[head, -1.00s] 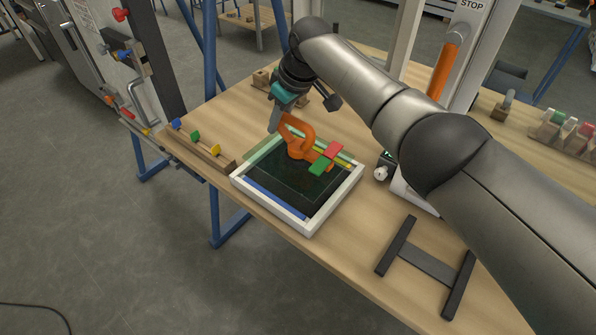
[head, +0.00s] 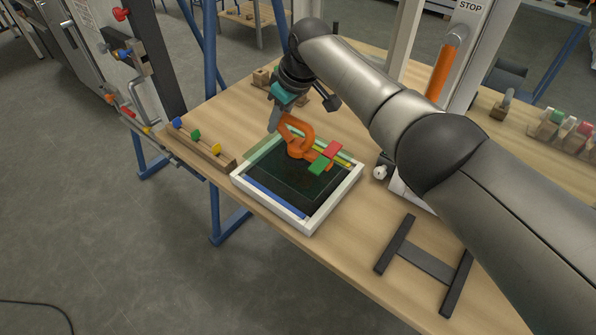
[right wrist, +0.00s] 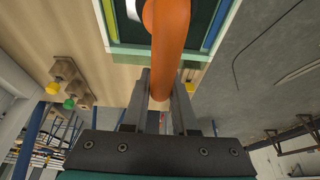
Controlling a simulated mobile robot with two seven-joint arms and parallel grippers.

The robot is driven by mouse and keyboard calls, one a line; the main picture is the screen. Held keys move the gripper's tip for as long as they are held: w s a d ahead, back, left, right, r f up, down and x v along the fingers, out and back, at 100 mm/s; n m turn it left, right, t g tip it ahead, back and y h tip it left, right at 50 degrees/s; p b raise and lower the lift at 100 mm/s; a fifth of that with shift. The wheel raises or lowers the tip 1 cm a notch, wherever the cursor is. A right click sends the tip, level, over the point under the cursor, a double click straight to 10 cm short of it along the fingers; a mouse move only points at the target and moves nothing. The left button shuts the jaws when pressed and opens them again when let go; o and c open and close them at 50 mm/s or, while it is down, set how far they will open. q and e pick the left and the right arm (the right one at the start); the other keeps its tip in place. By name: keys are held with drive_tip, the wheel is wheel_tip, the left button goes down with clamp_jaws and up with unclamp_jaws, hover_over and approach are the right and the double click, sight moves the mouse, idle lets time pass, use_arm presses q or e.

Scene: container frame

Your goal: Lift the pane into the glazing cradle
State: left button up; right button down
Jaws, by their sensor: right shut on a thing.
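The pane (head: 262,147) is a clear greenish sheet over the white-rimmed tray (head: 300,226). It reaches past the tray's back left rim; I cannot tell how high it is above the tray. An orange lifter with a looped handle (head: 300,135) stands on it. My right gripper (head: 275,122) is shut on this handle, and the handle also lies between the fingers in the right wrist view (right wrist: 161,88). A dark H-shaped stand (head: 427,263), perhaps the glazing cradle, lies empty at the front right. My left gripper is not in view.
A wooden rail with coloured knobs (head: 205,147) lies left of the tray. A post with an orange cylinder (head: 442,72) stands at the right. Bare tabletop separates tray and stand.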

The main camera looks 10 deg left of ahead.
sight(280, 145)
drive_tip(key=shift+f+b, duration=1.9)
drive_tip(key=shift+f, duration=1)
idle(0.7)
drive_tip(key=c, duration=0.6)
unclamp_jaws()
drive_tip(key=shift+f, duration=0.1)
